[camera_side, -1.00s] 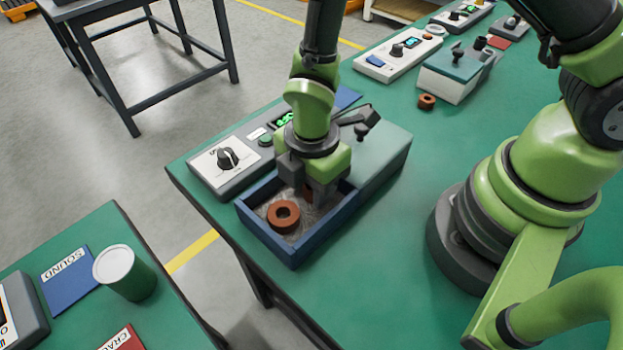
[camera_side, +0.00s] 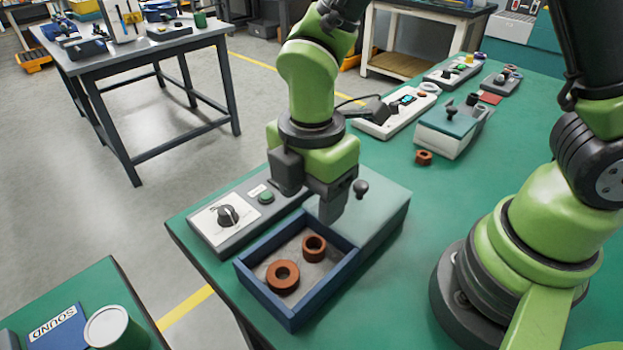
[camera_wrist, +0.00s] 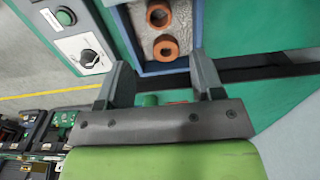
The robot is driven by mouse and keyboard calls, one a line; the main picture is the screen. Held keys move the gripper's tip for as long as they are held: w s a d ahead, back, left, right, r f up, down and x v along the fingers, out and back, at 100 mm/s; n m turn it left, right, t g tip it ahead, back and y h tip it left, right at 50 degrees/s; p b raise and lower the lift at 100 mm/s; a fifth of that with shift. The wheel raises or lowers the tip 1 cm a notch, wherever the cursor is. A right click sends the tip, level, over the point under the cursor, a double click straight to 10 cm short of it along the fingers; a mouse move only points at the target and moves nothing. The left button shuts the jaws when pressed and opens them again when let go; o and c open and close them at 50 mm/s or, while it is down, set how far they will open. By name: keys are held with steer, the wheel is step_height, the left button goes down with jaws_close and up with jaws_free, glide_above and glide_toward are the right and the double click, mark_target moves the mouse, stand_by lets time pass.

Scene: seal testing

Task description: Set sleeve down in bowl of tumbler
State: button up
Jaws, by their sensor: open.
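The tumbler's bowl is a blue-walled open tray (camera_side: 249,275) with a greyish floor, joined to a pale grey-green housing (camera_side: 385,200). A brown sleeve (camera_side: 314,248) stands upright on the floor near the housing end. A wider, flatter brown ring (camera_side: 282,277) lies close beside it. My gripper (camera_side: 308,198) is above the tray, apart from both, with its fingers spread and nothing between them. In the wrist view my open fingers (camera_wrist: 160,68) show below the tray, with both brown pieces beyond them.
A control panel with a dial (camera_side: 228,215) and green button (camera_side: 265,197) runs along the tray's left side. A black knob (camera_side: 361,188) rises from the housing. Another brown ring (camera_side: 424,158) lies on the green bench. A green cup (camera_side: 115,328) stands on the near-left table.

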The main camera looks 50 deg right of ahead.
steer(key=s+d+r+m+t+y, duration=0.1)
steer(key=d+r+m, duration=0.25)
steer(key=r, duration=0.25)
steer(key=s+d+r+m+t, duration=0.1)
steer(key=d+r+m, duration=0.1)
steer(key=r+m, duration=0.3)
steer(key=s+d+r+m+t+y, duration=0.1)
steer(key=s+d+r+m+t, duration=0.3)
steer(key=m, duration=0.9)
steer(key=s+r+t, duration=0.1)
steer(key=s+r, duration=0.2)
steer(key=shift+s+d+m, duration=0.35)
stand_by(0.5)
